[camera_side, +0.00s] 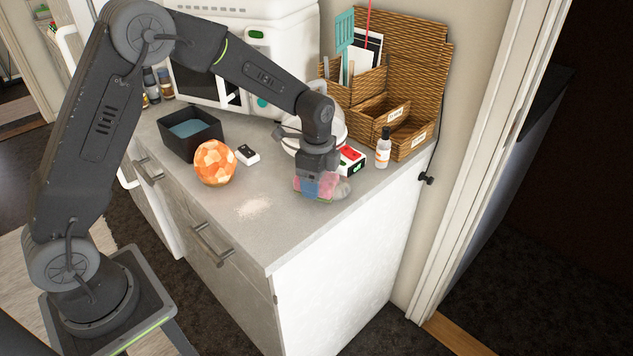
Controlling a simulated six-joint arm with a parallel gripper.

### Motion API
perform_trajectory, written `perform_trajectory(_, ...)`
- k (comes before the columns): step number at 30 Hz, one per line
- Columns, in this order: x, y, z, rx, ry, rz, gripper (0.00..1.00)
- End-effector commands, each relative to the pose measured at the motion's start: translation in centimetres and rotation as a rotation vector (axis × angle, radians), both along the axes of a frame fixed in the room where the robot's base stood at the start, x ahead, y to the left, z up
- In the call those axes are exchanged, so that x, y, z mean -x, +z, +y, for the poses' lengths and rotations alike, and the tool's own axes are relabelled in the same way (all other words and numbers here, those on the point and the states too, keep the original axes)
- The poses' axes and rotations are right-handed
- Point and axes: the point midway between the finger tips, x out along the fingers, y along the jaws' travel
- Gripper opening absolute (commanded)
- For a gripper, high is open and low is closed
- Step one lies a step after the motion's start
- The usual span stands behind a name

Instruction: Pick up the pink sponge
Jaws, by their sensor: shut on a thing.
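The pink sponge (328,184) is at the right part of the grey worktop, below the end of my arm. It shows as a pink patch beside blue and greyish parts; its outline is partly hidden by my gripper. My gripper (318,190) points down at the worktop and is shut on the sponge. The fingers are small and hard to make out. I cannot tell whether the sponge touches the worktop.
An orange patterned ball (214,162), a black bin (190,131) and a small black-and-white item (247,154) stand left. A red-and-black box (351,160), a bottle (383,148) and a wicker organiser (434,75) stand right. Pale crumbs (253,207) lie near the bare front edge.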

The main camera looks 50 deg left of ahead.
Motion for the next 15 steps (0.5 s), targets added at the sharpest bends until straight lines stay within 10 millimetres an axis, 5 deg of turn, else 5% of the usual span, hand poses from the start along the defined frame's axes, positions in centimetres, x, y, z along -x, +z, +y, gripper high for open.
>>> perform_trajectory(7,-0.1,3.9,0.0,0.0,0.0,-0.008,0.37)
perform_trajectory(15,2.7,7.4,5.9,-0.001,0.006,-0.004,0.37)
